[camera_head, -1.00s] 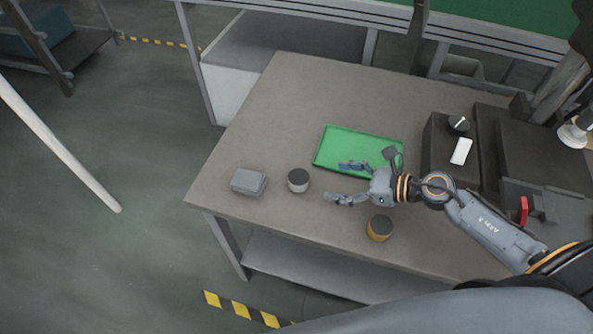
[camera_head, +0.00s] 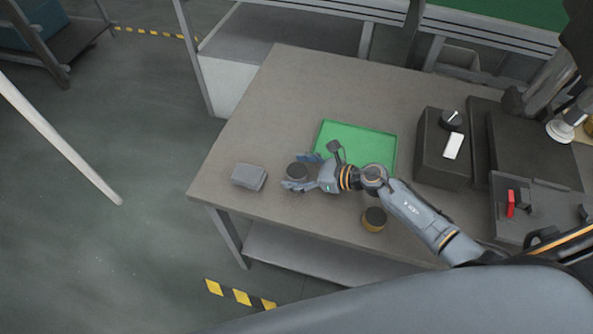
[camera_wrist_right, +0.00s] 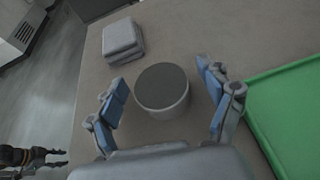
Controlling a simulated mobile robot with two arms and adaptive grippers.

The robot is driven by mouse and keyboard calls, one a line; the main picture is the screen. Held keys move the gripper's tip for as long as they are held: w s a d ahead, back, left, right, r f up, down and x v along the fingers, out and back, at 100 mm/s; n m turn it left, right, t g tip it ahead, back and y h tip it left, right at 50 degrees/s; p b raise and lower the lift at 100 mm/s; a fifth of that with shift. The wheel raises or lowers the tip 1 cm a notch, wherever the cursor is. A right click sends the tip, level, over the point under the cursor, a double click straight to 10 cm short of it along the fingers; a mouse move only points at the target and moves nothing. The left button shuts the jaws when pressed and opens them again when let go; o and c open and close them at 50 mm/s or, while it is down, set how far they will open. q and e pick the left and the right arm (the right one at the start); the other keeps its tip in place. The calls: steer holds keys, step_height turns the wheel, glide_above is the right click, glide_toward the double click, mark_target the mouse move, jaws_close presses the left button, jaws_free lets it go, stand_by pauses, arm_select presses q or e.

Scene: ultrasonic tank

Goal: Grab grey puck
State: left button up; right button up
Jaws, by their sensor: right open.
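The grey puck (camera_head: 297,171), a short cylinder with a dark top, stands on the table near its left front part. My right gripper (camera_head: 295,170) is open, with one finger on each side of the puck. In the right wrist view the puck (camera_wrist_right: 162,90) sits between the two blue-padded fingers (camera_wrist_right: 162,76), with a visible gap on both sides. A gripper of mine, apparently the left (camera_wrist_right: 52,158), shows small at the lower left of that view; its jaw state is unclear.
A grey folded-looking block (camera_head: 249,177) lies left of the puck. A green tray (camera_head: 358,136) lies behind the right gripper. A yellow puck with a dark top (camera_head: 374,219) stands near the front edge. Dark equipment (camera_head: 440,165) fills the table's right side.

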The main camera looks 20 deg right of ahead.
steer(key=c, duration=1.4)
steer(key=shift+c, duration=0.2)
steer(key=shift+r, duration=0.1)
